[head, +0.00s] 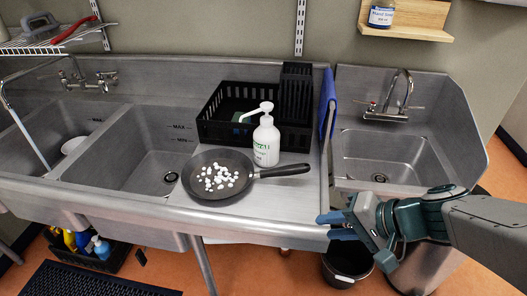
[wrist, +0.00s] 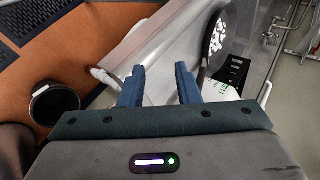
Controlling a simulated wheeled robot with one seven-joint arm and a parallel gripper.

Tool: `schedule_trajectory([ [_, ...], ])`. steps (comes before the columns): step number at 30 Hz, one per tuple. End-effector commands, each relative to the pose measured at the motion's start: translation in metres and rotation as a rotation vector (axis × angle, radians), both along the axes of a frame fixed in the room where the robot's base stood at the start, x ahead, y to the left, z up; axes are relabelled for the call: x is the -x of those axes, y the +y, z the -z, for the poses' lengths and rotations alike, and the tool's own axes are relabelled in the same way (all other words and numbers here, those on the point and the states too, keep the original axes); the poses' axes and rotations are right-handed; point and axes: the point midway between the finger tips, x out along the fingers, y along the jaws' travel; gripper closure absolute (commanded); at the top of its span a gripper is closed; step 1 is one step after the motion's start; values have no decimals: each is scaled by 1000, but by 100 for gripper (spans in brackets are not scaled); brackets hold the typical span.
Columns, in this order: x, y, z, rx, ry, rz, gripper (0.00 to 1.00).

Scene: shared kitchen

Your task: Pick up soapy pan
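The soapy pan (head: 208,191) is a dark frying pan with white suds spots inside. It rests on the steel counter between the sink basins, its handle (head: 285,171) pointing right. In the wrist view the pan (wrist: 216,40) is at the upper right, beyond my fingers. My gripper (head: 335,226) is in front of the counter's front edge, to the right of and nearer than the pan handle, not touching it. In the wrist view my gripper's (wrist: 158,85) two blue fingers are apart with nothing between them.
A white pump bottle (head: 266,141) stands right behind the pan handle. A black crate (head: 222,123) is behind it. A blue cloth (head: 327,103) hangs on the divider by the hand sink (head: 390,160). A bin (head: 346,265) stands on the floor below my gripper.

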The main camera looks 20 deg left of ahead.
Motion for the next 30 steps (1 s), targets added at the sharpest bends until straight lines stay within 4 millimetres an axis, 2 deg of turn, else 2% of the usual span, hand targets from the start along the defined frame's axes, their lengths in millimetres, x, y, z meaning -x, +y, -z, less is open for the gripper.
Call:
schedule_trajectory([
  [1,-9,10,7,-67,4,22,70],
  [6,-44,33,6,-271,-31,126,70],
  [12,-77,39,5,-403,-77,236,70],
  [18,-91,47,6,-439,-95,275,70],
  [27,-113,98,22,-439,-95,275,70],
  [30,-118,109,25,-440,-96,275,70],
])
